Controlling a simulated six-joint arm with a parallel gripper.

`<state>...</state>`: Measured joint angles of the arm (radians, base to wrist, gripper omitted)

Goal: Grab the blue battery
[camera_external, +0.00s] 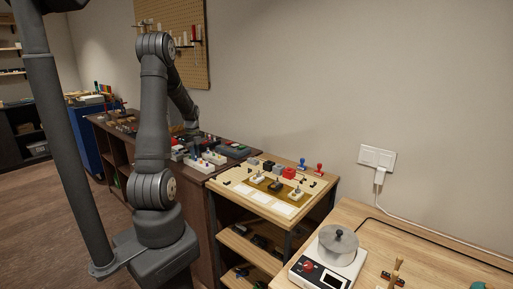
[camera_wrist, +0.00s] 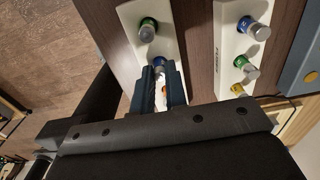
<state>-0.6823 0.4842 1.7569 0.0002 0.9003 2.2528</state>
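The blue battery (camera_wrist: 254,29) has a silver end and a blue band. It stands in a white holder (camera_wrist: 231,48) at the upper right of the wrist view, apart from my gripper. My gripper (camera_wrist: 160,68) is over another white holder (camera_wrist: 131,14) to the left, its two dark fingers a narrow gap apart. A silver and orange thing shows between the fingers; I cannot tell whether they touch it. A green-banded battery (camera_wrist: 147,30) stands just beyond the fingertips. In the external view my gripper is too small and hidden to make out.
Yellow-banded (camera_wrist: 241,62) and green-banded (camera_wrist: 238,89) batteries share the blue battery's holder. A blue-grey device (camera_wrist: 301,62) lies farther right. In the external view, white holders (camera_external: 199,164) stand on the dark bench, beside a lighter workbench (camera_external: 234,186) with several parts.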

